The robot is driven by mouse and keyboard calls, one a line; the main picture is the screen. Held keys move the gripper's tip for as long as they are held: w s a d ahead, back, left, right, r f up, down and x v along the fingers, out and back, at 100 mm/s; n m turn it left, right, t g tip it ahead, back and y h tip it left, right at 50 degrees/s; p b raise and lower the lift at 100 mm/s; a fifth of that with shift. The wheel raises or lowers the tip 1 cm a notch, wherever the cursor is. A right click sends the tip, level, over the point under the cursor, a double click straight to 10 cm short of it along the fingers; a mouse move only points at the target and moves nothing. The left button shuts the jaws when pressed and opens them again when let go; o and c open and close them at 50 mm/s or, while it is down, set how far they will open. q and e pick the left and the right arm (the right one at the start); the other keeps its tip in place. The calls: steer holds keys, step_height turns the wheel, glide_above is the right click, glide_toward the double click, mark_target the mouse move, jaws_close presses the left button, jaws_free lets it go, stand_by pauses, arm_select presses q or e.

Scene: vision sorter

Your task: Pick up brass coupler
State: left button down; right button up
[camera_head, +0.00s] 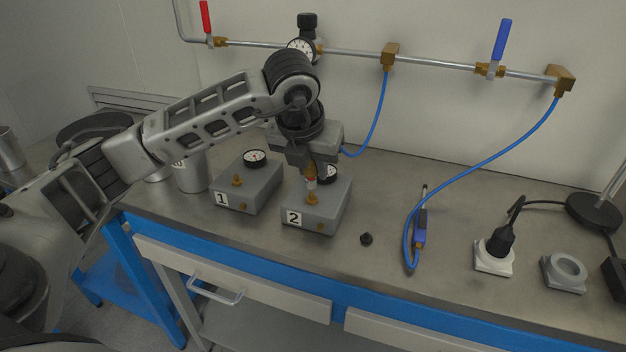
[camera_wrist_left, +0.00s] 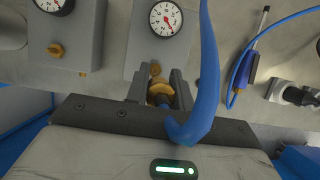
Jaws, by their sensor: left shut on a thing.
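My left gripper (camera_head: 310,176) points down over the grey box marked 2 (camera_head: 322,208). In the left wrist view its fingers (camera_wrist_left: 159,92) are shut on the brass coupler (camera_wrist_left: 161,89). I cannot tell whether the coupler touches this fitting. A blue hose (camera_wrist_left: 207,70) runs close past the coupler in the wrist view; its joint with the coupler is partly hidden. My right gripper is not in view.
Grey box 1 (camera_head: 246,188) with a dial gauge stands left of box 2. A small dark knob (camera_head: 366,239) and a blue tool (camera_head: 420,228) lie to the right. A pipe with red and blue valve handles runs along the wall. The bench front is mostly clear.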

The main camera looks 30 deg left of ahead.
mark_target(310, 168)
arm_select(q)
steer(key=s+r, duration=0.1)
steer(key=r, duration=0.1)
steer(key=s+d+r, duration=0.1)
steer(key=s+r, duration=0.1)
steer(key=shift+s+d+r, duration=0.1)
steer(key=s+d+r, duration=0.3)
steer(key=s+r, duration=0.1)
steer(key=s, duration=0.4)
steer(key=shift+s+d+r, duration=0.15)
steer(key=shift+s+d, duration=0.05)
steer(key=shift+s, duration=0.2)
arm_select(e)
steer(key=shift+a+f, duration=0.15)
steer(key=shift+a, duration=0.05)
arm_select(q)
steer(key=shift+r, duration=0.1)
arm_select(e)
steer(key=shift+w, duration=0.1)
